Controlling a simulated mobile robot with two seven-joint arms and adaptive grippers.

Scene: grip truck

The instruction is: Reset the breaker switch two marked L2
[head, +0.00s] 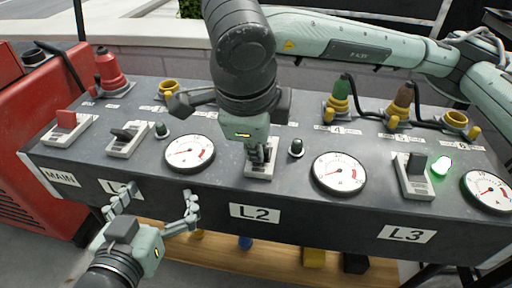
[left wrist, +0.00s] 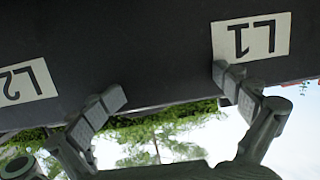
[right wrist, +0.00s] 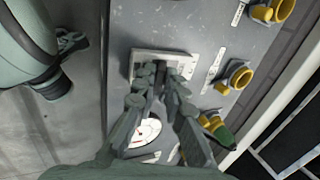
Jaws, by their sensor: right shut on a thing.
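The L2 breaker switch (head: 262,172) sits on a light plate on the dark panel, behind the L2 label (head: 255,213). My right gripper (head: 262,152) points down over it and is shut on its lever. In the right wrist view the fingers (right wrist: 160,76) close around the dark lever, above the pale switch plate (right wrist: 185,60). The lever is mostly hidden, so its tilt cannot be told. The small lamp (head: 296,147) right of it is dark. My left gripper (head: 155,206) is open and empty in front of the panel, near the L1 label (left wrist: 251,37).
The L1 switch (head: 127,137), red MAIN switch (head: 67,126) and L3 switch (head: 415,175) stand on the same panel. Gauges (head: 190,153) (head: 340,172) flank L2. Plugs and cables (head: 397,105) line the back edge.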

